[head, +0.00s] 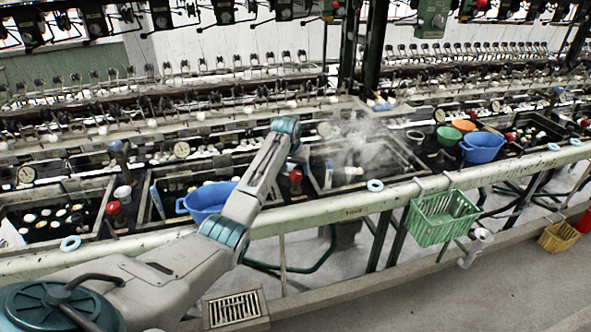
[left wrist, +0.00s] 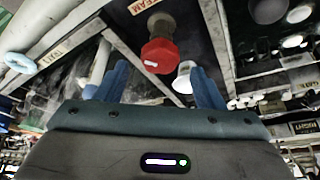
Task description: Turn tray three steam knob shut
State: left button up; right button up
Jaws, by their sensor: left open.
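A red steam knob (head: 295,177) stands on the divider beside the steaming tray (head: 316,186). In the left wrist view the red knob (left wrist: 159,55) shows a small white mark and sits by a STEAM label (left wrist: 143,5). My left gripper (head: 300,153) is above the knob in the head view, its fingers hard to make out there. In the left wrist view its two blue fingers (left wrist: 158,68) are spread and empty, left and right of the knob's near end. I cannot tell whether they reach around it. My right gripper is not in view.
A blue basin (head: 207,201) stands left of my forearm. A pale rail (head: 340,207) runs along the front, with a green basket (head: 441,218) hanging from it. Another red knob (head: 115,212) is further left. A white cup (left wrist: 185,77) is close to the right finger.

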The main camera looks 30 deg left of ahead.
aim_at(296, 176)
pick_arm(q)
jog(key=shift+x, duration=0.95)
jog(key=shift+w+f, duration=0.15)
jog(key=shift+f, duration=0.25)
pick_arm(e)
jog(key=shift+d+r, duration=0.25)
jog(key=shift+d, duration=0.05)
pick_arm(q)
jog(key=c, duration=1)
jog(key=shift+o, duration=0.2)
